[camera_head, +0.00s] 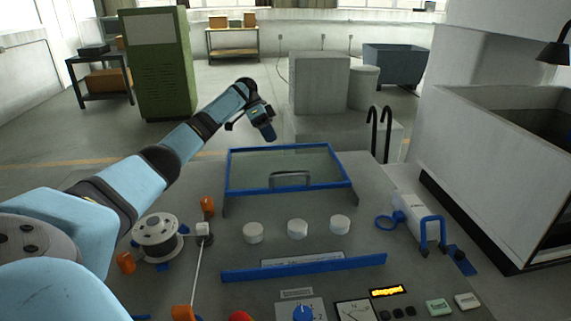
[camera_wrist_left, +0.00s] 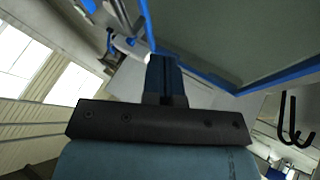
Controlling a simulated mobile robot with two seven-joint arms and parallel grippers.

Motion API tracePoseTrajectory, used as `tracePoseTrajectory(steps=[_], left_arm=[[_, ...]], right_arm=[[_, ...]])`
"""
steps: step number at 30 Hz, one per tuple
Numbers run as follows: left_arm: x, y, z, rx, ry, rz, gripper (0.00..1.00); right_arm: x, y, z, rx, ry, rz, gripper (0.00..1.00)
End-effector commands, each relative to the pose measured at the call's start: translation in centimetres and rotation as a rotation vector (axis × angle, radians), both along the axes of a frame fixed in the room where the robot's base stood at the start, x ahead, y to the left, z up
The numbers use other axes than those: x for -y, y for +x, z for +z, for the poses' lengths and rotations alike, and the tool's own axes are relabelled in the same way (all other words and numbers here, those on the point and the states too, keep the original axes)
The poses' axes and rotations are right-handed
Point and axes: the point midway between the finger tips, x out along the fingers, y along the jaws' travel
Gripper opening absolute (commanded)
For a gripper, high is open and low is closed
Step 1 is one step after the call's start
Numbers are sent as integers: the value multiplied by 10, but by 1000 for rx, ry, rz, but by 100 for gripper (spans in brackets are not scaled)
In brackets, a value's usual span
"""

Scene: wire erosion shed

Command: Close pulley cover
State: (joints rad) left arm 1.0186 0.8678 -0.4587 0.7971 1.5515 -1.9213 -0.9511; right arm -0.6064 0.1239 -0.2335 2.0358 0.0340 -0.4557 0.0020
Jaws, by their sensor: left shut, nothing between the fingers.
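The pulley cover (camera_head: 232,170) is a clear pane in a blue frame with a handle (camera_head: 290,175) near its near edge. It appears raised and tilted over the back of the grey panel, beyond the three white pulleys (camera_head: 297,229), which are uncovered. My left gripper (camera_head: 268,134) is shut and empty, just behind the cover's far edge, pointing down. In the left wrist view the shut fingers (camera_wrist_left: 165,75) are beside the blue frame (camera_wrist_left: 205,75) and pane; I cannot tell whether they touch. My right gripper is not in view.
A wire spool (camera_head: 157,236) and orange knobs stand left on the panel. A blue bar (camera_head: 305,267) crosses in front of the pulleys.

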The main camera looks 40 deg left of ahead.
Motion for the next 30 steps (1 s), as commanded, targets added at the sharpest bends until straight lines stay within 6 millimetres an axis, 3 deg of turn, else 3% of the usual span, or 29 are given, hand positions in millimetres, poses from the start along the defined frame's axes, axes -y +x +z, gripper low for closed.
tracePoseTrajectory(steps=[14, 21, 30], left_arm=[[62, 0, -73, -3, 0, -3, 0], [82, -19, -64, 0, 2, -1, 0], [90, -24, -63, -1, -1, 0, 0]], right_arm=[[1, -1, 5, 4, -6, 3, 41], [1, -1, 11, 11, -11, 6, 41], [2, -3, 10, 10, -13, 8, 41]])
